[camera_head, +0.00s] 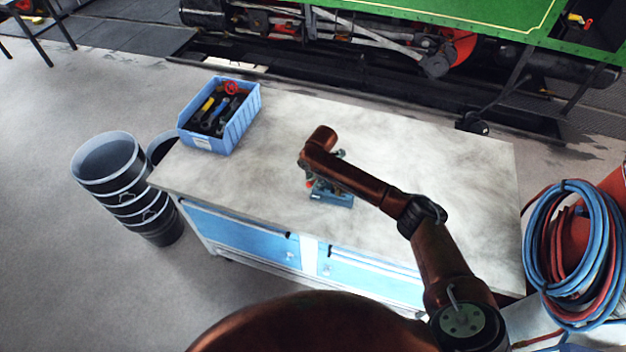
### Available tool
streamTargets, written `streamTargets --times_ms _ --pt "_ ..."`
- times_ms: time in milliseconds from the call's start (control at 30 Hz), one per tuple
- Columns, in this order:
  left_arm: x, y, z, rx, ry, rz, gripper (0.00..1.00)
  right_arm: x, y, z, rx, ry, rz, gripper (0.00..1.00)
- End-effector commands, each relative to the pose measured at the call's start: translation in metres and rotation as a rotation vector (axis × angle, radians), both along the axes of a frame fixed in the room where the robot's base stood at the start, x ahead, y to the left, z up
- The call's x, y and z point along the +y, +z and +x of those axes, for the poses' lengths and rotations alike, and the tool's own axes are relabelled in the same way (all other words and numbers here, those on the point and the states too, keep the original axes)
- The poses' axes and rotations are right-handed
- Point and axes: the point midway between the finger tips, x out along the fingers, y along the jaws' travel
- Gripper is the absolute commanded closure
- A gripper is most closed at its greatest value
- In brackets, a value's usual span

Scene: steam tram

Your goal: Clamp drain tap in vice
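A small blue vice (333,195) stands on the pale worktop of the workbench (430,160), near its front edge. My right arm comes in from the lower right and reaches over the vice. My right gripper (313,172) is at the vice, below the end of the arm, and mostly hidden by it. I cannot tell whether its fingers are open or shut. I cannot make out the drain tap; the arm covers much of the vice and its jaws. My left gripper is not in view.
A blue bin (241,125) with tools and a red handwheel stands at the worktop's back left. Stacked black buckets (125,190) stand left of the bench. Coiled blue and red hoses (572,250) hang at the right. The worktop's right half is clear. The green tram (480,12) is behind.

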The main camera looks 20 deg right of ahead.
Motion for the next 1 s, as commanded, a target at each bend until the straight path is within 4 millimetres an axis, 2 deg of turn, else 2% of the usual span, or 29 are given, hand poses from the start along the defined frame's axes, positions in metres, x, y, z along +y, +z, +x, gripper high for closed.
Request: streamTargets --times_ms 33,100,200,267,567,700,1000 --pt "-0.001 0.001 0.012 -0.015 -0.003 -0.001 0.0 0.0 -0.001 0.0 0.0 0.0 0.0 0.71" --pt "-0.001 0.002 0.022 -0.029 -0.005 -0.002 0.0 0.0 -0.001 0.001 0.0 0.001 0.0 0.71" --pt "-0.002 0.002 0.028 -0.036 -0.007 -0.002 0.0 0.001 -0.001 0.001 0.0 0.002 0.0 0.71" --pt "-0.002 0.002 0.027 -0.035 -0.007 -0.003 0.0 0.002 -0.001 0.001 -0.001 0.002 0.0 0.71" --pt "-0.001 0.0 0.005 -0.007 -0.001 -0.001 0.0 0.002 -0.001 0.001 0.0 0.003 -0.001 0.92" --pt "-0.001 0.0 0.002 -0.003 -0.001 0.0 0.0 0.002 -0.001 0.001 0.0 0.002 0.0 1.0" --pt "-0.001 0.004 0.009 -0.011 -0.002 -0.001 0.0 0.002 0.0 0.001 0.001 -0.017 0.0 1.0"
